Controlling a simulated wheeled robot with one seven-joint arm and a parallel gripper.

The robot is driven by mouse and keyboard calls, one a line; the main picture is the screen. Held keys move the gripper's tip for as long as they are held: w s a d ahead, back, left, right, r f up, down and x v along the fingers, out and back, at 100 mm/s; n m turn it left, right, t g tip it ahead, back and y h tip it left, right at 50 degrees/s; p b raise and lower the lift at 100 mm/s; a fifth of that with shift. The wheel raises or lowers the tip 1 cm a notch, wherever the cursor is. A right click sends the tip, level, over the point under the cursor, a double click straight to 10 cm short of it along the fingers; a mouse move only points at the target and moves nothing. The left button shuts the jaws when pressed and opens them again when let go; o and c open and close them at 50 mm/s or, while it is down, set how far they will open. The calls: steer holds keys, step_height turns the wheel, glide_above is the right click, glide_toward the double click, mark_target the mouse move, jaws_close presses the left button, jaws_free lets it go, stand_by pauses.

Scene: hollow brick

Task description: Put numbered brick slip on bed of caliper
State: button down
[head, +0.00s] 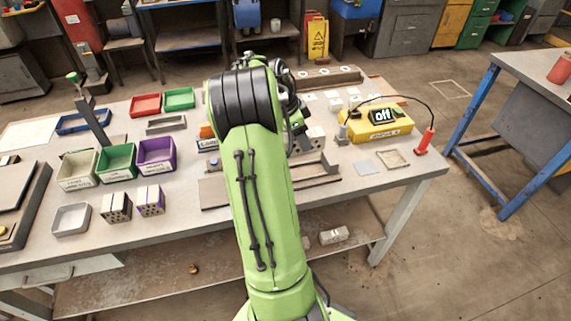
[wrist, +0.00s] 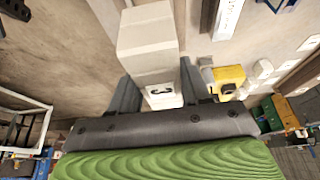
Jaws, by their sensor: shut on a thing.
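A pale block (wrist: 148,42) with a dark number-like mark on its near end is between the two grey fingers of my gripper (wrist: 157,70) in the wrist view. The gripper is shut on it. I cannot read the mark surely. In the head view my green arm hides the gripper and block. I cannot surely identify the caliper; a long grey fixture with a raised edge (head: 312,178) lies on the table right of my arm, partly hidden. A yellow box (head: 380,127) with a lit "off" display stands behind it; it also shows in the wrist view (wrist: 230,76).
Cream, green and purple bins (head: 157,155) stand on the left, with two perforated bricks (head: 117,208) and a grey tray (head: 71,219) in front. A red stand on a cable (head: 424,142) is near the right edge. Small white pieces (head: 335,104) lie at the back.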

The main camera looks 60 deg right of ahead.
steer(key=f, duration=0.3)
steer(key=f+b, duration=0.1)
steer(key=f, duration=0.2)
steer(key=f+b, duration=0.1)
steer(key=f, duration=0.2)
steer(key=shift+s+f, duration=0.25)
steer(key=shift+r, duration=0.1)
steer(key=c, duration=0.5)
jaws_free()
